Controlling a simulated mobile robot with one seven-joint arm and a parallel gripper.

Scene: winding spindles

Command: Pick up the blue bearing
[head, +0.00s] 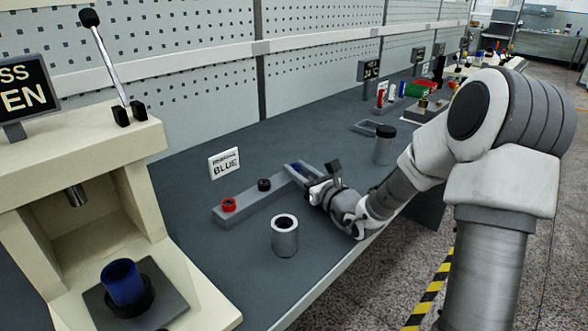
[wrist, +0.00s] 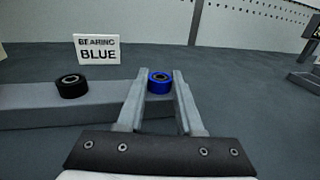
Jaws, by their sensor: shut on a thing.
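The blue bearing (wrist: 159,82) is between the two finger ends of my gripper (wrist: 160,85), which is shut on it. It shows as a small blue spot (head: 298,167) in the head view, at the far right end of the long grey rack (head: 248,205). I cannot tell whether it touches the rack. A black bearing (head: 264,185) and a red bearing (head: 229,204) sit on the rack to the left. The black one also shows in the wrist view (wrist: 72,86), left of my fingers.
A sign reading BEARING BLUE (head: 224,163) stands behind the rack. A grey hollow cylinder (head: 285,238) stands in front. A beige press (head: 95,200) with a blue cup (head: 123,283) is at left. A dark-lidded canister (head: 384,145) stands right of my gripper.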

